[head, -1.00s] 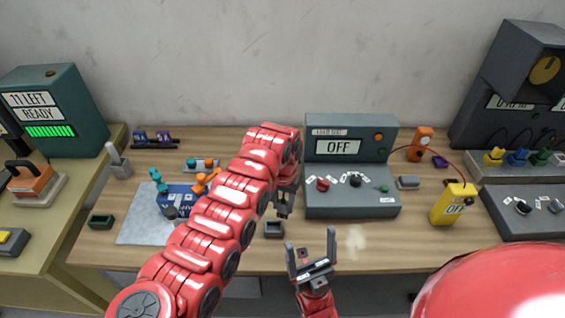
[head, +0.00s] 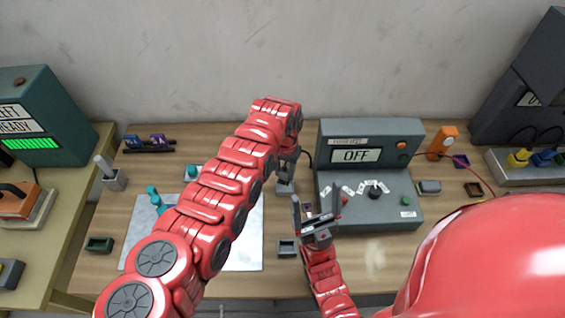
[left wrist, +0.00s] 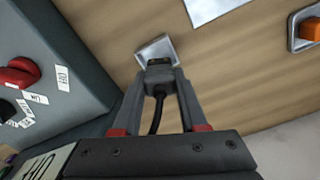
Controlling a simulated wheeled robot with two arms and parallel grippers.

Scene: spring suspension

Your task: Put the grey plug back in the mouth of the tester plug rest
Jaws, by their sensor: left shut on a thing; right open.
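My left gripper (head: 287,168) is shut on the grey plug, which shows between the fingertips in the left wrist view (left wrist: 159,64), with its black cable running back between the fingers. The tester plug rest (head: 285,188) is a small grey block left of the tester (head: 369,170). It shows in the left wrist view as a pale grey square (left wrist: 151,48) right at the plug's front end. I cannot tell whether the plug is inside its mouth or just over it. My right gripper (head: 317,215) is open and empty, in front of the tester's left side.
A small dark tray (head: 287,248) stands in front of the plug rest. A pale mat (head: 243,250) lies to the left, partly behind my left arm. An orange device (head: 441,143) stands right of the tester. The bench's back strip is mostly clear.

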